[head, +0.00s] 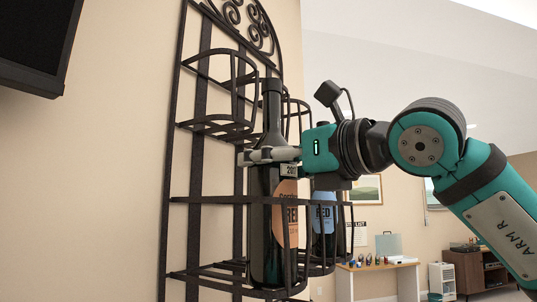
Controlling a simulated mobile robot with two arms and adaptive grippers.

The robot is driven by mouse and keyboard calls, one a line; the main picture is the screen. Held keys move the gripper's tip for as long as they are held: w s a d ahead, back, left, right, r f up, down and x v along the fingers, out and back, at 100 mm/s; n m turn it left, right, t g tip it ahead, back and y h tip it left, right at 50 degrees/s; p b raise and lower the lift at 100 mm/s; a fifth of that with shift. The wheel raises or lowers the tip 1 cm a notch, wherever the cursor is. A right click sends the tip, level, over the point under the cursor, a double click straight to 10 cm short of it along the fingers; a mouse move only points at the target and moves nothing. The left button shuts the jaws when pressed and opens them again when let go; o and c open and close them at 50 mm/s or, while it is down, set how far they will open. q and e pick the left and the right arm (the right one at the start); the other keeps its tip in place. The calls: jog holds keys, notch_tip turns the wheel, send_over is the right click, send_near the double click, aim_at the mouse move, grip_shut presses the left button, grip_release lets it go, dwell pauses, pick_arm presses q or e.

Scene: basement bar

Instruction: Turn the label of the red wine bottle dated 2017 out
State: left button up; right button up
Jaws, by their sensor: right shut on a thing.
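A dark wine bottle (264,225) stands upright in the lower basket of the wall rack. Its orange label (286,207) is turned toward the right side, so only part of the word RED shows. A second dark bottle (325,246) with a blue RED label stands just to the right, partly behind rack bars. My left gripper is not in view.
The black metal rack (203,199) has bars close around both bottles, and its upper hoops (223,125) look empty. A dark screen (36,42) hangs at the upper left. A table (377,266) with small items stands far behind.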

jog(key=shift+d+n+g+y+p, duration=0.1)
jog(key=shift+n+g+y+p, duration=0.75)
jog(key=shift+g+p, duration=0.35)
jog(key=o, duration=1)
jog(key=shift+s+d+f+b, duration=0.1)
jog(key=shift+s+d+b, duration=0.2)
jog(key=shift+d+b, duration=0.2)
jog(key=shift+b+v, duration=1.3)
jog(key=shift+v, duration=4.1)
